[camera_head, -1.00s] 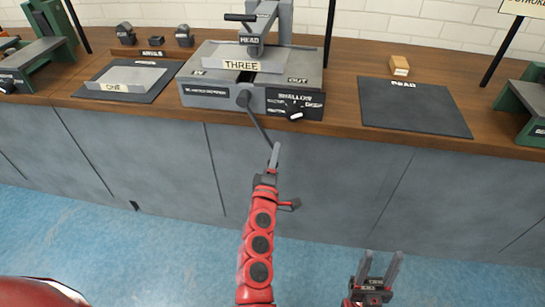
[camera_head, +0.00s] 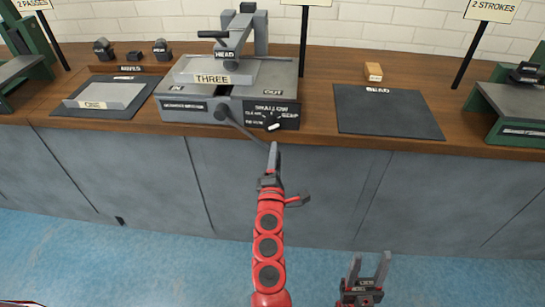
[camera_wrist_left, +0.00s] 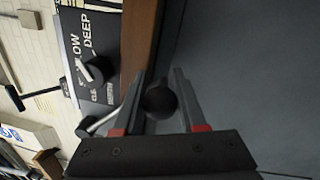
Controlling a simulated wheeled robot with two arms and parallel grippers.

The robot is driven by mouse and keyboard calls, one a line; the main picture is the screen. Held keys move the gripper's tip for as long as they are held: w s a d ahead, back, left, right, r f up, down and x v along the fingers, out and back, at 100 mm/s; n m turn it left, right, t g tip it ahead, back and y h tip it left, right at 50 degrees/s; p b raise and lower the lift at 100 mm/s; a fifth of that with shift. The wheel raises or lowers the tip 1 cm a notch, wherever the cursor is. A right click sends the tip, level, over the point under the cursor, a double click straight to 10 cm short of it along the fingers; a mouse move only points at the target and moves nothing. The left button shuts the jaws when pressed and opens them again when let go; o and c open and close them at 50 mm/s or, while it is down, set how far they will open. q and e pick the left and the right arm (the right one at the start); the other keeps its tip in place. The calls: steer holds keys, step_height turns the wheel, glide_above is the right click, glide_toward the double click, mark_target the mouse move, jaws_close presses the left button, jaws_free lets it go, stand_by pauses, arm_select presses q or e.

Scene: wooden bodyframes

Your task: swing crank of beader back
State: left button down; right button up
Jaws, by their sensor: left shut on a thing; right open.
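The beader (camera_head: 190,108) is the grey machine on the bench, with a raised head (camera_head: 226,54) above a panel marked THREE (camera_head: 212,79). Its dark crank (camera_head: 243,128) runs from a hub on the front face, down and to the right. My left gripper (camera_head: 273,155) is at the crank's outer end, in front of the bench edge. In the left wrist view its fingers are on both sides of the round black crank knob (camera_wrist_left: 160,100), shut on it. My right gripper (camera_head: 367,268) is open and empty, low in front of the cabinets.
A selector dial (camera_head: 272,122) sits on the beader's front, close to the crank. A panel marked ONE (camera_head: 104,96) lies on a dark mat at left. A dark mat marked BEAD (camera_head: 388,112) is bare. A green-framed machine (camera_head: 515,105) stands at right. Cabinet fronts are clear.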

arm_select(q)
steer(key=shift+d+r, duration=0.15)
steer(key=shift+r, duration=0.05)
stand_by(0.4)
steer(key=shift+c, duration=2.4)
jaws_free()
steer(key=s+f+p, duration=0.1)
steer(key=s+f, duration=0.1)
steer(key=s, duration=1.5)
steer(key=shift+s, duration=0.15)
